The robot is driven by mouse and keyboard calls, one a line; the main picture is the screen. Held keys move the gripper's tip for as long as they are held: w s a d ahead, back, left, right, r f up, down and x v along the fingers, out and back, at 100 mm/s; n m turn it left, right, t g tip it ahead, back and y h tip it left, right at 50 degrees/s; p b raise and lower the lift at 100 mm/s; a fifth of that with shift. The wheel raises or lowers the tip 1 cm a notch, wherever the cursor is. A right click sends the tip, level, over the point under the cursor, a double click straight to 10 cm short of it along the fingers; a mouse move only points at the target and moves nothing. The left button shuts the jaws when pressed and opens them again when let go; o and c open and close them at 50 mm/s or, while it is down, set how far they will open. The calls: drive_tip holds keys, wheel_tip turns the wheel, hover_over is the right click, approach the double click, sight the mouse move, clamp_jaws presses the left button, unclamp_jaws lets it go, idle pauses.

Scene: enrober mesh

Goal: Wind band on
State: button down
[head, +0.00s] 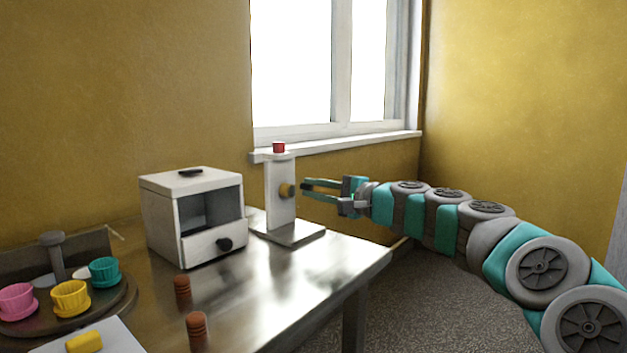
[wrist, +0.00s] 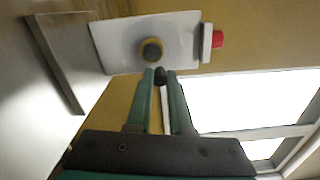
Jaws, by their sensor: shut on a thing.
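A white upright stand (head: 281,205) on a flat base is on the table, with a red cap (head: 279,147) on its top. A yellow hub (head: 286,190) with a dark centre sticks out of the stand's side; it also shows in the wrist view (wrist: 144,57). My gripper (head: 306,190) is at the hub's right. In the wrist view its teal fingers are closed on a small dark knob (wrist: 160,77) just beside the hub. The fingers partly hide how the knob joins the hub. I cannot make out a band.
A white box (head: 166,217) with a dark opening and a black-knobbed drawer stands left of the stand. Two ribbed brown pieces (head: 182,291) stand in front. A round tray (head: 118,303) holds pink, yellow and teal cups. A window (head: 290,65) is behind.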

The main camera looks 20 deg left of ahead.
drive_tip(key=shift+w+f+m, duration=0.1)
drive_tip(key=shift+f+m, duration=0.1)
drive_tip(key=shift+m, duration=0.55)
drive_tip(key=shift+f+m, duration=0.2)
drive_tip(key=shift+m, duration=0.55)
drive_tip(key=c, duration=0.8)
unclamp_jaws()
drive_tip(key=shift+b+v, duration=0.4)
drive_tip(key=shift+v, duration=3.55)
